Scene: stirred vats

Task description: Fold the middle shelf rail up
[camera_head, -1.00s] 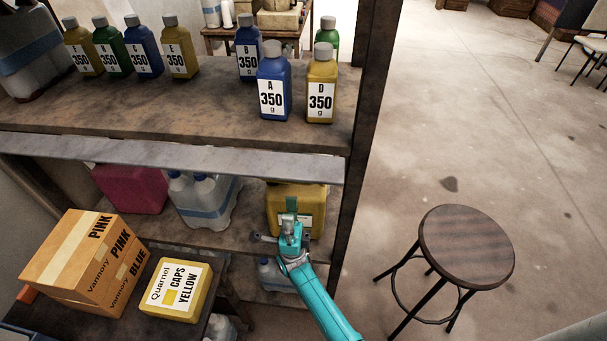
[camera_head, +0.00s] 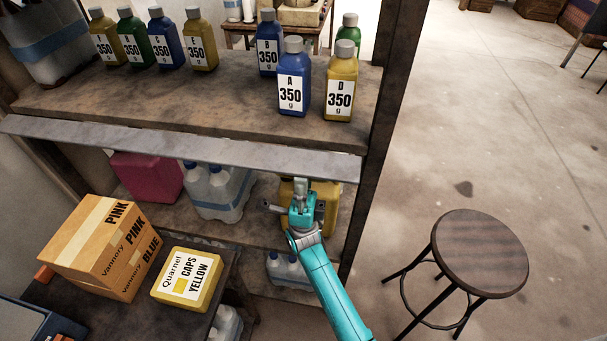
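The middle shelf rail (camera_head: 180,146) is a long grey metal bar along the front of the shelf board that holds the bottles. It sits low, below the board's front edge, and does not stand up in front of the bottles. My gripper (camera_head: 300,188) is just under the rail's right part, in front of a yellow container (camera_head: 328,205) on the shelf below. Its grey fingertip shows close to the rail's lower edge; I cannot tell whether it touches. Nothing shows held in it, and its finger opening is unclear from here.
Blue bottle A (camera_head: 293,80) and yellow bottle D (camera_head: 340,88) stand near the shelf board's (camera_head: 190,98) front right edge. A cardboard box (camera_head: 90,245) and yellow caps box (camera_head: 187,279) are at lower left. A stool (camera_head: 480,250) stands right on open floor.

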